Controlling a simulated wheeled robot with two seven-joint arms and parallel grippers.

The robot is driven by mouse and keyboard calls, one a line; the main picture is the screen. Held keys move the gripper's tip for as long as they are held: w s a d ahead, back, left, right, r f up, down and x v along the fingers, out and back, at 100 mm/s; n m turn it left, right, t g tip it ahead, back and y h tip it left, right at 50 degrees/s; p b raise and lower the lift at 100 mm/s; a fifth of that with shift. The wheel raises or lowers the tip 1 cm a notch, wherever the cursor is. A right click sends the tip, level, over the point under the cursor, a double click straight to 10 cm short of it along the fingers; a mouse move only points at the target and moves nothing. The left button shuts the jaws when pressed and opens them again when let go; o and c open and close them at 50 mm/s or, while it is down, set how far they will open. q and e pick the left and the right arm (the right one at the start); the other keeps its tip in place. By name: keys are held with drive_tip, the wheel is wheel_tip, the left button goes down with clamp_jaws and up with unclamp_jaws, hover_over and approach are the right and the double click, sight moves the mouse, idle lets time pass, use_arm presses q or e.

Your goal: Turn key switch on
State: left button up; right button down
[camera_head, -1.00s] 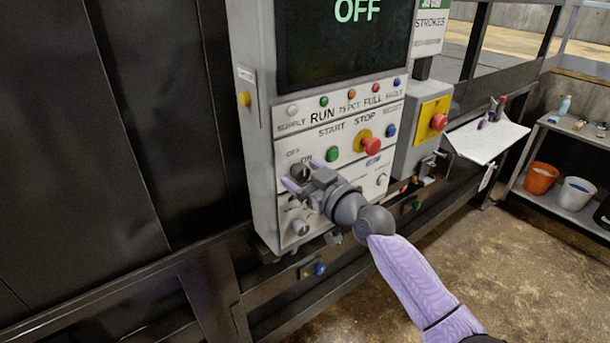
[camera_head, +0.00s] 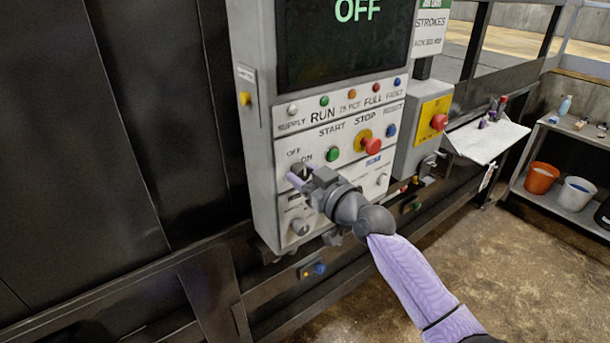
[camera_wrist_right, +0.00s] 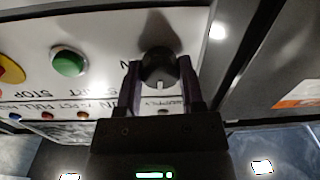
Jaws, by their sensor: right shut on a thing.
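The key switch is a round black knob with a white mark (camera_wrist_right: 159,70) between the OFF and ON labels on the grey control panel (camera_head: 262,160). In the head view the knob is mostly hidden behind my right gripper (camera_head: 297,177). In the right wrist view the two fingers of my right gripper (camera_wrist_right: 159,88) stand on either side of the knob and are shut on it. The white mark on the knob points toward the gripper's palm. The display (camera_head: 340,45) reads OFF. My left gripper is not in view.
A green START button (camera_head: 333,154) and a red STOP button (camera_head: 369,146) sit right of the knob. Another knob (camera_head: 299,226) is below it. A red emergency button on yellow (camera_head: 438,121) is further right. A shelf (camera_head: 560,195) holds buckets.

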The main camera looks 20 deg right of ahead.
drive_tip(key=m, duration=0.5)
drive_tip(key=shift+m, duration=0.4)
drive_tip(key=m, duration=0.5)
drive_tip(key=shift+m, duration=0.4)
drive_tip(key=shift+c, duration=1.1)
unclamp_jaws()
drive_tip(key=shift+s, duration=0.1)
drive_tip(key=v, duration=0.9)
drive_tip(key=shift+s+f, duration=0.15)
drive_tip(key=shift+s, duration=0.2)
drive_tip(key=shift+d, duration=0.2)
